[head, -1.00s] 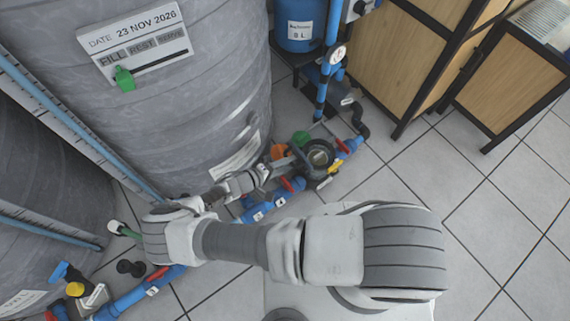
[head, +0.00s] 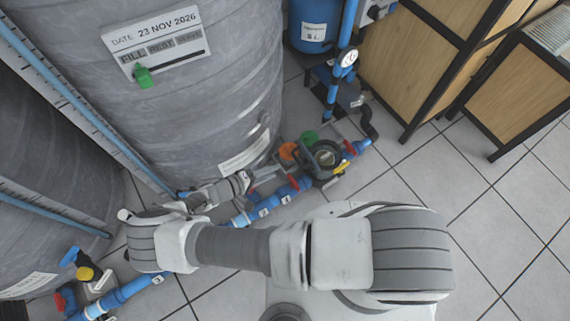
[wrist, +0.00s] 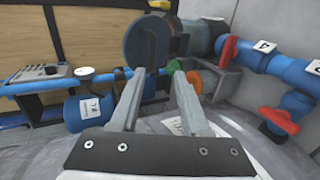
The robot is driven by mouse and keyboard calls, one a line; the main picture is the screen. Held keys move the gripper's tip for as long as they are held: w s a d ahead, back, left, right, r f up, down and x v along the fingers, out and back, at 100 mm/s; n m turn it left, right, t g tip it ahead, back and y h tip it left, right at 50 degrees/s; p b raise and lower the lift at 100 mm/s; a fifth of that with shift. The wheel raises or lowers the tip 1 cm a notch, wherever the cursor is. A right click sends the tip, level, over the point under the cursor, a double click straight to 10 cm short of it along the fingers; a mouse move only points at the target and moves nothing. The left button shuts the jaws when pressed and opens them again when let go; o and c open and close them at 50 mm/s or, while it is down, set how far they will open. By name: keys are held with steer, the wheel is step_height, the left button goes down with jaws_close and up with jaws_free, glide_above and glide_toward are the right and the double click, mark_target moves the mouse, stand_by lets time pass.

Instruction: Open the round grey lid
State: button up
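The round grey lid (head: 326,156) is a dark ring with a paler centre, on top of the pump housing by the pipes at the foot of the large grey tank. In the wrist view a round dark blue-grey part (wrist: 147,42), likely this lid, lies beyond my fingertips. My gripper (head: 268,176) is at the left of the housing, between tank and pipes. In the wrist view my gripper (wrist: 156,72) is open, its two fingers apart with nothing held. I see a gap between fingertips and lid in the head view; exact depth is unclear.
Blue pipes with red valve handles (head: 296,184) run beside my gripper. Orange (head: 288,151) and green (head: 309,138) parts sit close behind it. The grey tank (head: 215,100) stands close at the left. Tiled floor (head: 430,180) is clear at the right.

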steer(key=p+v, duration=0.1)
steer(key=v, duration=0.6)
steer(key=shift+a, duration=0.2)
steer(key=shift+s+r, duration=0.1)
steer(key=shift+s, duration=0.05)
